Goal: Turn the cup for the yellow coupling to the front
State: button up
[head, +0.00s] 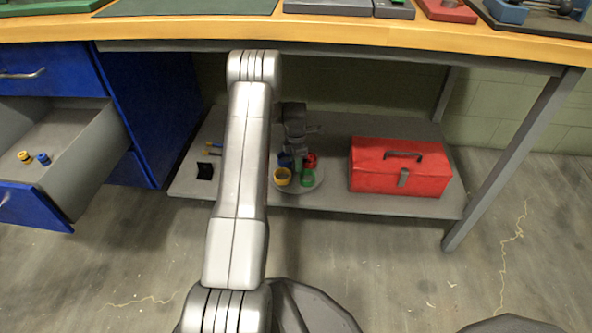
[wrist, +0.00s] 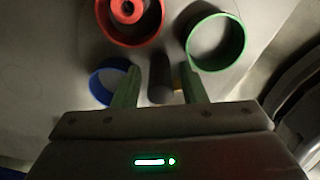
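A round grey turntable (head: 300,190) on the lower shelf carries a yellow cup (head: 281,177) at front left, a green cup (head: 307,178) at front right, a blue cup (head: 284,160) at back left and a red cup (head: 310,160) at back right. The wrist view shows the red cup (wrist: 157,34) with a red ring piece inside, the empty-looking green cup (wrist: 243,45) and part of the blue cup (wrist: 92,82); the yellow cup is out of it. My gripper (wrist: 162,80) is open, its fingers either side of a dark central post (wrist: 160,88), with gaps visible. A yellow coupling (head: 24,157) lies in the open drawer.
A blue coupling (head: 43,159) lies beside the yellow one in the drawer (head: 70,150). A red toolbox (head: 400,175) stands right of the turntable. A small black holder (head: 205,170) is on the left.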

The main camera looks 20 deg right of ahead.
jog(key=shift+r+p, duration=2.55)
jog(key=shift+r, duration=2)
jog(key=shift+f, duration=0.15)
jog(key=shift+f+b, duration=2.55)
jog(key=shift+f, duration=1.85)
